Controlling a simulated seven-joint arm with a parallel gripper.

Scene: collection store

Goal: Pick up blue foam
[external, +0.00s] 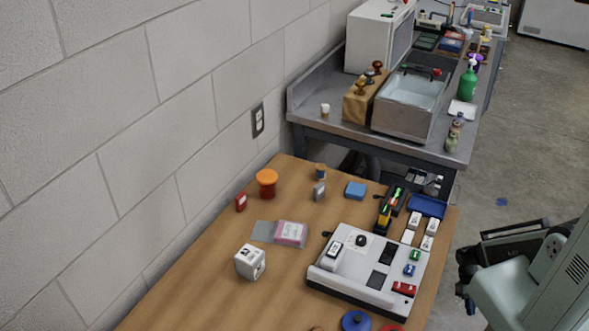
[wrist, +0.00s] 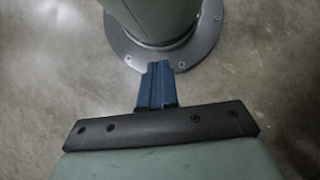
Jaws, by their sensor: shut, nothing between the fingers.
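A small blue block that looks like the blue foam (external: 355,190) lies flat on the wooden table (external: 190,290), near its far edge. It is not visible in the wrist view. My gripper (wrist: 157,68) shows in the wrist view with its blue fingers together, empty, above the concrete floor and pointing toward a round bolted base. In the external view my arm is at the right edge, off the table's right side and well apart from the blue block; the fingertips are not clear there.
Near the block stand a grey item (external: 319,191), an orange jar (external: 266,183) and a yellow-black tool (external: 384,216). A blue tray (external: 427,206) and a white device panel (external: 345,276) are to the right. A white cube (external: 250,262) sits nearer. A grey metal bench (external: 400,145) stands behind.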

